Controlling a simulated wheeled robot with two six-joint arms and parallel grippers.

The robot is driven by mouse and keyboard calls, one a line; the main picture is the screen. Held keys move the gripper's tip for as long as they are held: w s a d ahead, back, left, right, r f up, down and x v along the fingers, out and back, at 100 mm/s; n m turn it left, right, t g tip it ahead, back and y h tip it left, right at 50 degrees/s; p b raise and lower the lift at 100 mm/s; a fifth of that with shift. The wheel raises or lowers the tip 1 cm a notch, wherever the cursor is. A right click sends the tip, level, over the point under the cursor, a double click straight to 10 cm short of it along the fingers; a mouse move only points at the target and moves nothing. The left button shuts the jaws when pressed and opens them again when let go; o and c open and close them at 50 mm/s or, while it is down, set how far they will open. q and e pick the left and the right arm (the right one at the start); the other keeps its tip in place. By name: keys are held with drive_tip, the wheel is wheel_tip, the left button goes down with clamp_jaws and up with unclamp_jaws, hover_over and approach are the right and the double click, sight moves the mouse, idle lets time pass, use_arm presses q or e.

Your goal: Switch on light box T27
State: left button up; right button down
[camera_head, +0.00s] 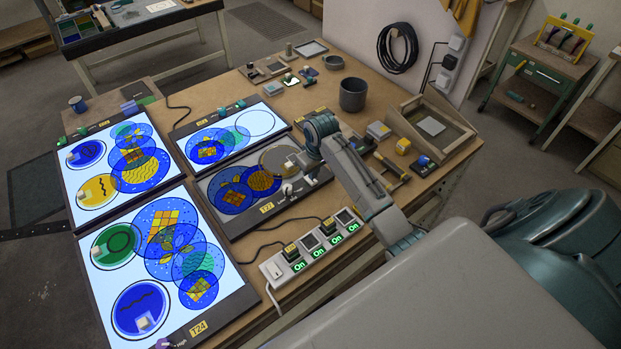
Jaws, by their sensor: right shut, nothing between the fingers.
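Light box T27 (232,219) lies near the middle of the table, with a yellow T27 label on its front edge. Its panel is grey and unlit, with blue, yellow and grey glass discs on it. My right arm comes in from the lower right and bends down over the right end of T27. My right gripper (290,181) is shut and empty there, close to small pale parts at the box's front right edge. I cannot tell whether it touches them. My left gripper is out of view.
Light box T24 (198,327) and two other boxes glow white. A power strip (272,269) with several green "On" signs lies in front of T27, with dark cables. A dark cup (353,94), a wooden frame (432,126) and small tools stand to the back and right.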

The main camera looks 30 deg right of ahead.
sight(314, 182)
drive_tip(key=shift+f+b, duration=0.3)
drive_tip(key=shift+f, duration=0.55)
idle(0.4)
drive_tip(key=shift+r+p, duration=0.8)
drive_tip(key=shift+r, duration=2.75)
